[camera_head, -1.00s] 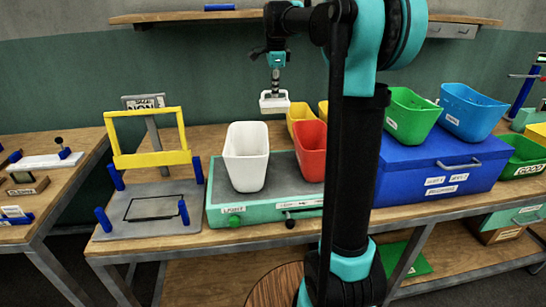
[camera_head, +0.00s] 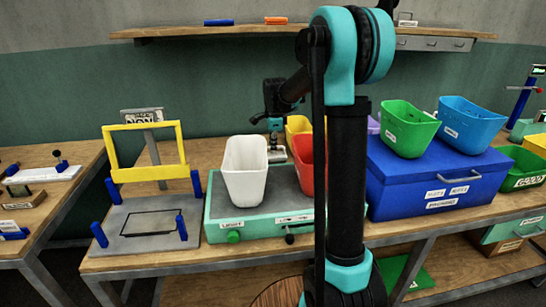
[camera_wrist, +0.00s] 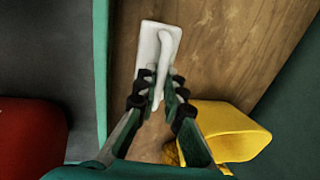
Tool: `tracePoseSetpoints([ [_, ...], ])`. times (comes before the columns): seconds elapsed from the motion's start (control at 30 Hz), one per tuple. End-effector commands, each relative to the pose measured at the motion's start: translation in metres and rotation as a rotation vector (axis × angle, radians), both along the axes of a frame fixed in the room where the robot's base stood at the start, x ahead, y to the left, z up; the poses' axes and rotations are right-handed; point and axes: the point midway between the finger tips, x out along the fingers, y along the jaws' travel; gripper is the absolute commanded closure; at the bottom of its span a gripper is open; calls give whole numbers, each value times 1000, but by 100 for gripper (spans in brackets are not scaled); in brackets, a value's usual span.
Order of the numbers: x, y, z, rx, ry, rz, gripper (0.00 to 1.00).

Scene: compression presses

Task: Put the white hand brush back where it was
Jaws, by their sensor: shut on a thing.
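The white hand brush (camera_wrist: 158,45) is in my gripper (camera_wrist: 160,95), whose fingers are shut on its handle. In the wrist view it is over bare wooden tabletop, beside the teal edge of the grey-topped box. In the head view the brush (camera_head: 277,156) shows partly between the white bin and the red bin, behind them, with my gripper (camera_head: 276,143) above it. The bins hide part of it. I cannot tell whether the brush touches the tabletop.
The white bin (camera_head: 245,170) and red bin (camera_head: 306,163) stand on the grey-topped teal box (camera_head: 272,228). A yellow bin (camera_wrist: 225,130) is close to my gripper. A blue case (camera_head: 440,182) carries green and blue bins. A yellow-framed press (camera_head: 146,177) stands at left.

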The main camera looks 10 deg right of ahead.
Motion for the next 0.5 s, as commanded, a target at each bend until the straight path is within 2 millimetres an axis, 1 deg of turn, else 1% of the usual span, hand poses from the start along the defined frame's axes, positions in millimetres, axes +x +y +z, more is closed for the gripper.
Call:
tracePoseSetpoints([
  [0.23, 0, 0, -16, 0, 0, 0, 100],
  [0.4, 0, 0, -40, 0, 0, 0, 100],
  [0.5, 0, 0, -46, 0, 0, 0, 100],
])
